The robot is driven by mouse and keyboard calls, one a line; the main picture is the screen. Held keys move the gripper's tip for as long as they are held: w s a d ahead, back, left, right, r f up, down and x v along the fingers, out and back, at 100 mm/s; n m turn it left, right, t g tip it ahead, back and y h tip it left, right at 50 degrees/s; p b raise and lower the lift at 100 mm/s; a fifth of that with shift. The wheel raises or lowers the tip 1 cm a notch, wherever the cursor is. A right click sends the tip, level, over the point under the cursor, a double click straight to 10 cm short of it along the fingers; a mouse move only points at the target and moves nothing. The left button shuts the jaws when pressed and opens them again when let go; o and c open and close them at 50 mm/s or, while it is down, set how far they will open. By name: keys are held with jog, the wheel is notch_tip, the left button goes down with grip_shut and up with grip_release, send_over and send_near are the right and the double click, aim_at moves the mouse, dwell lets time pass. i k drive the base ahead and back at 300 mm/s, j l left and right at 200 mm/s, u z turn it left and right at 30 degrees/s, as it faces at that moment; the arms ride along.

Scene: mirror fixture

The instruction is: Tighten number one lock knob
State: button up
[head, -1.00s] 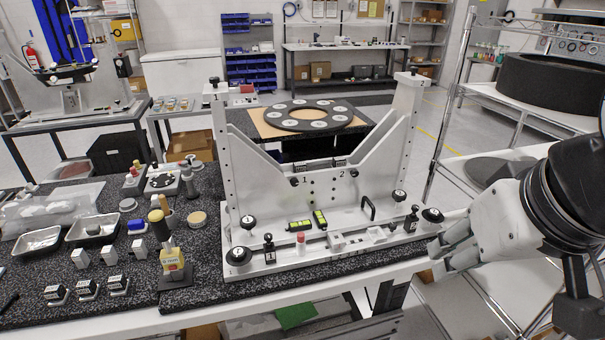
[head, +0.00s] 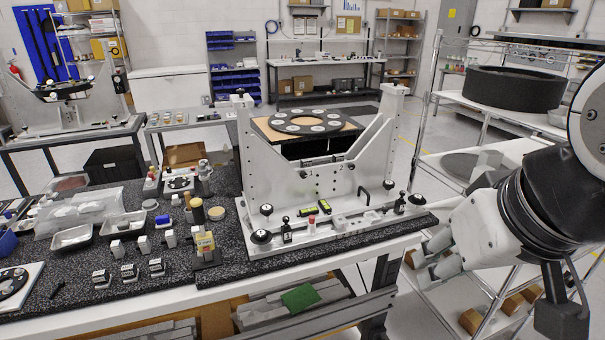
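The light grey mirror fixture (head: 300,190) stands on the dark speckled bench top. A small dark knob (head: 303,174) sits on its front plate, left of centre; the number beside it is too small to read now. A second small knob (head: 352,167) sits right of it. Larger round black knobs stand at the base: two at the left (head: 262,237), (head: 267,209) and two at the right (head: 416,199), (head: 388,185). My gripper (head: 424,260) is off the bench's right front edge, fingers apart and empty, clear of the fixture and every knob.
A dark ring with pale discs (head: 306,120) shows behind the fixture plate. Trays (head: 72,236), small blocks and a yellow-based tool (head: 206,245) crowd the bench's left. A wire shelf rack (head: 480,120) stands close on the right, near my arm.

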aim_at(261, 237)
jog(key=i+j, duration=0.15)
jog(key=j, duration=0.2)
jog(key=i+j, duration=0.1)
jog(key=j, duration=0.3)
jog(key=i+j, duration=0.15)
jog(key=j, duration=0.2)
jog(key=i+j+z, duration=0.1)
jog(key=j, duration=0.25)
